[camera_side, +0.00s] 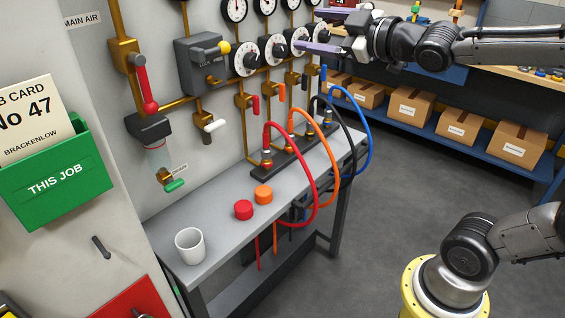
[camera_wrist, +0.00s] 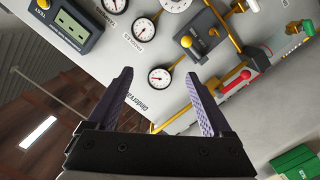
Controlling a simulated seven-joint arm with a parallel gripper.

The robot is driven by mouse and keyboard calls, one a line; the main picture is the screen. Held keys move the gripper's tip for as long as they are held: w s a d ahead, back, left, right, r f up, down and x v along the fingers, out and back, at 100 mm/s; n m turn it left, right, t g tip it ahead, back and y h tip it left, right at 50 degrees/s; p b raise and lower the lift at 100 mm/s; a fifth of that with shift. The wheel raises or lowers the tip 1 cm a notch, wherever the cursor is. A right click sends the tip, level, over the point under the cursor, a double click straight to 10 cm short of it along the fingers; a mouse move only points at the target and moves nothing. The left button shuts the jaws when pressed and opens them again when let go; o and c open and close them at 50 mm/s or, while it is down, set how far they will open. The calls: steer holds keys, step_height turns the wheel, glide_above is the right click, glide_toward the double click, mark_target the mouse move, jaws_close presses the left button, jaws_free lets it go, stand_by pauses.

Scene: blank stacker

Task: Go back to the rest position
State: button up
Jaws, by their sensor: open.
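My gripper (camera_side: 310,30) is at the upper right of the side view, in front of the wall panel beside the row of black-and-white dials (camera_side: 298,40). Its two purple fingers are spread apart with nothing between them. In the wrist view my gripper (camera_wrist: 159,74) also shows open and empty, pointing toward the panel's small gauges (camera_wrist: 160,78). From these views I cannot tell how far the fingertips are from the dials.
The grey bench (camera_side: 222,218) below holds a white cup (camera_side: 190,246), a red cap (camera_side: 243,210) and an orange cap (camera_side: 264,195). Red, orange, black and blue hoses (camera_side: 369,130) arch over its far end. Boxes (camera_side: 516,143) sit on a blue shelf. Open floor (camera_side: 400,190) lies between.

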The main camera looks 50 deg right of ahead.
steer(key=s+a+f+m+g, duration=0.2)
steer(key=s+f+g, duration=0.3)
steer(key=s+f, duration=0.5)
steer(key=s+a+f+m+g+y, duration=0.1)
steer(key=s+f+m+g, duration=0.4)
steer(key=s+f, duration=0.5)
steer(key=shift+s+a+g, duration=0.65)
steer(key=shift+s+g, duration=0.05)
steer(key=shift+s, duration=0.1)
